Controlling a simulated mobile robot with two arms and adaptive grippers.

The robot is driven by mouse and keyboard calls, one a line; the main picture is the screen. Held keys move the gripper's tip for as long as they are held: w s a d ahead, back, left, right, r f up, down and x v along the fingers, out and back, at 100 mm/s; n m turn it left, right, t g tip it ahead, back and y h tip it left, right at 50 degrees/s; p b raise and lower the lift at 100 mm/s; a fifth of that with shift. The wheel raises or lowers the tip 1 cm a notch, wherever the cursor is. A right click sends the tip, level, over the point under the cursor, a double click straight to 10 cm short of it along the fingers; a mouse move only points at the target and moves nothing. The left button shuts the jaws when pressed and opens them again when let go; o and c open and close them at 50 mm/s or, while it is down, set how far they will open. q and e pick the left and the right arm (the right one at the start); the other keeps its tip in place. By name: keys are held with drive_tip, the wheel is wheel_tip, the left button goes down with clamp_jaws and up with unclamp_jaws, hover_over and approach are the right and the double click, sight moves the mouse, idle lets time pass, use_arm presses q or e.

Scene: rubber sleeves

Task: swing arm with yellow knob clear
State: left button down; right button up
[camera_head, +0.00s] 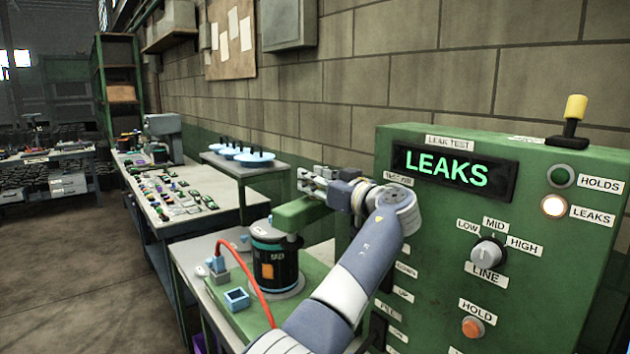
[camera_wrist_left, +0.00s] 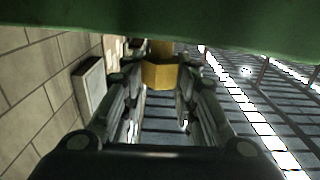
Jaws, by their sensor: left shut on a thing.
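The green swing arm (camera_head: 300,213) reaches over a black cylinder (camera_head: 274,258) with an orange patch, standing on the green bench fixture. It also fills the top of the left wrist view (camera_wrist_left: 160,18). My left gripper (camera_head: 312,182) is at the green arm, beside the test panel. In the left wrist view its fingers (camera_wrist_left: 160,82) are shut on the yellow knob (camera_wrist_left: 160,74), which sits just under the green arm's edge. The knob is hidden in the head view. My right gripper is not in view.
The green leak test panel (camera_head: 500,215) stands close on the right, its display reading LEAKS and the LEAKS lamp lit. A yellow-topped lever (camera_head: 574,108) is on top of it. A red hose (camera_head: 250,262) and a small blue box (camera_head: 236,299) are left of the cylinder.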

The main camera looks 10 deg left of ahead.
use_arm(q)
drive_tip(key=c, duration=1.2)
unclamp_jaws()
drive_tip(key=shift+c, duration=0.2)
drive_tip(key=shift+d, duration=0.15)
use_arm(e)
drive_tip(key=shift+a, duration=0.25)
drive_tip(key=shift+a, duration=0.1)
use_arm(q)
drive_tip(key=shift+r, duration=0.3)
wheel_tip(320, 180, up, 9)
drive_tip(key=shift+r, duration=0.15)
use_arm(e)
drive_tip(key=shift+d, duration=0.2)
